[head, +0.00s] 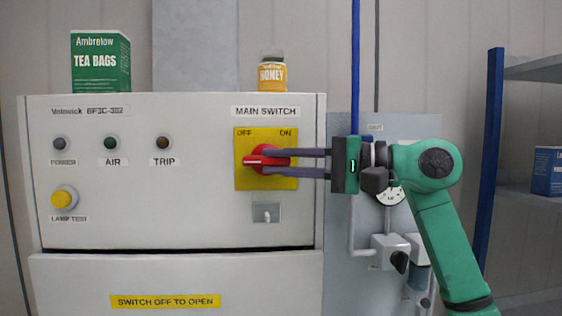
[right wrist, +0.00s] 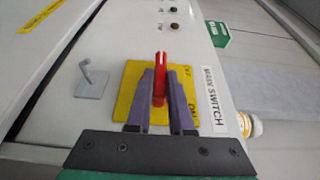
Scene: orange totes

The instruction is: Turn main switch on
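The main switch (head: 249,161) is a red rotary knob on a yellow plate (head: 242,182), with OFF at upper left and ON at upper right. Its handle lies level, the white mark at its left end. My right gripper (head: 264,162) comes from the right, one finger above and one below the handle. In the right wrist view the red handle (right wrist: 161,62) stands between the fingertips of that gripper (right wrist: 160,75). The gap is small, and whether the fingers press on the handle is unclear. My left gripper is out of view.
A tea box (head: 101,65) and a honey jar (head: 272,76) stand on top of the panel (head: 200,200). A metal hasp (head: 266,213) sits below the switch. Pipes and a gauge (head: 391,195) are behind my right arm; a blue-post shelf (head: 490,150) is at right.

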